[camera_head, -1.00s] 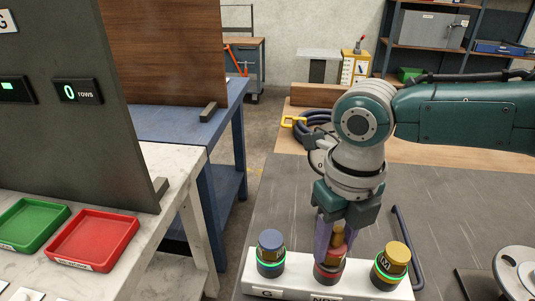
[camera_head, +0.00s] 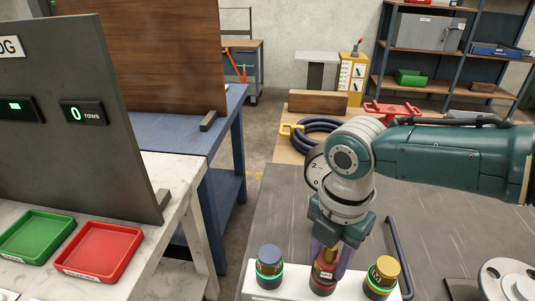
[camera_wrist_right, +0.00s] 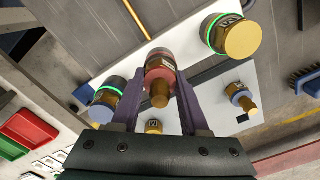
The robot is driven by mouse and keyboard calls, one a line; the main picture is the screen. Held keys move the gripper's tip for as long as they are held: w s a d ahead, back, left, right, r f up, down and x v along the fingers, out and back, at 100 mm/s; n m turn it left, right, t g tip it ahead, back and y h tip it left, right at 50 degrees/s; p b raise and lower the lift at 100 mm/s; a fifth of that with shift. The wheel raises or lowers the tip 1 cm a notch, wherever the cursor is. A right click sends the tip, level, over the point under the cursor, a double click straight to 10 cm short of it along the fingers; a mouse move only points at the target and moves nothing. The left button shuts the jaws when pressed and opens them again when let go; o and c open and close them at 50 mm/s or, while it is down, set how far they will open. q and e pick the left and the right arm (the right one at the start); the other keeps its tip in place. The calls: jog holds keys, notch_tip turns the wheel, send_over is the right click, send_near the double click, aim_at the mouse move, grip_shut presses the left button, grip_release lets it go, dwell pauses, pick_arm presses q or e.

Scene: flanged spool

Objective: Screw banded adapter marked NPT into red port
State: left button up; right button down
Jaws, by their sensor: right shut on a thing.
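A white block (camera_head: 253,282) carries three ports in a row. The middle red port (camera_head: 322,285) holds a brass adapter with a red band (camera_head: 326,262), upright as far as I can see. My right gripper (camera_head: 328,256) points down with its purple fingers on either side of this adapter. In the wrist view the same adapter (camera_wrist_right: 160,84) sits between the fingers, shut on it. The adapter's marking is too small to read. The left port has a blue-topped adapter (camera_head: 269,256) and a lit green ring. The right one has a yellow-topped adapter (camera_head: 385,268) and a lit green ring.
In the wrist view, more brass adapters (camera_wrist_right: 240,98) lie on a pale surface near the block. A dark bar handle (camera_head: 399,255) and a pale flanged disc (camera_head: 510,278) are on the right. Red (camera_head: 100,250) and green (camera_head: 37,235) trays stand left.

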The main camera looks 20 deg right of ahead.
jog(key=shift+r+m+p, duration=0.15)
jog(key=shift+m+p, duration=0.2)
jog(key=shift+m, duration=0.85)
jog(key=m+p, duration=0.1)
jog(key=m, duration=0.3)
jog(key=shift+s+a+m, duration=0.1)
jog(key=shift+m, duration=0.2)
jog(key=m, duration=0.3)
jog(key=shift+f+m, duration=0.25)
jog(key=shift+m, duration=0.15)
jog(key=shift+c, duration=1.7)
grip_release()
